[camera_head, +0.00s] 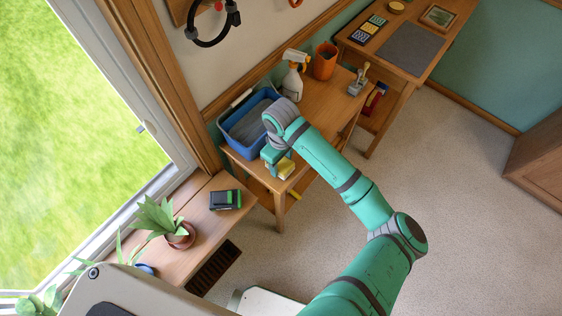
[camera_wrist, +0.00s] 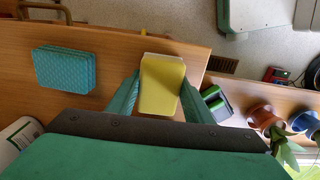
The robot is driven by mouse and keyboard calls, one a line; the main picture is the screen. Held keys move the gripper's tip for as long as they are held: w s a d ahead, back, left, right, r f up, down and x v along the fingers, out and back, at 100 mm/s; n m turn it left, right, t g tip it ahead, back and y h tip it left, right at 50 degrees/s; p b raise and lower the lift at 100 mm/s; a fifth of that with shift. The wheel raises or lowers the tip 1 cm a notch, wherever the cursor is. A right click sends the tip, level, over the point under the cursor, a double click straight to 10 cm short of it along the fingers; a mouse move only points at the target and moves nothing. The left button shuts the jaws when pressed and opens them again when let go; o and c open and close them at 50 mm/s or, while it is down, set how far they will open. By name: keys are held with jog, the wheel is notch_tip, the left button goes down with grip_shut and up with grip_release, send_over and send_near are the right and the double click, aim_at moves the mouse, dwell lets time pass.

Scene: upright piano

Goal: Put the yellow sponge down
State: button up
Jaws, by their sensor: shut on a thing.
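The yellow sponge (camera_wrist: 161,84) is held between the two teal fingers of my gripper (camera_wrist: 161,80) in the wrist view. In the head view, the sponge (camera_head: 286,168) shows just below my gripper (camera_head: 278,160), at the near left end of the wooden table (camera_head: 312,125). The wrist view shows the sponge over the tabletop close to its edge. I cannot tell whether its underside touches the wood. The wrist and arm hide part of the tabletop in the head view.
A blue tub (camera_head: 228,133) stands beside my gripper. A spray bottle (camera_head: 292,82) and an orange pot (camera_head: 324,62) stand farther back. A teal textured block (camera_wrist: 65,68) lies on bare tabletop. A black-green box (camera_head: 225,199) and potted plant (camera_head: 178,236) occupy the window bench.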

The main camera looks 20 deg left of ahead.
aim_at(281, 162)
jog(key=o, duration=1.1)
notch_tip(281, 162, up, 12)
jog(key=shift+r, duration=0.2)
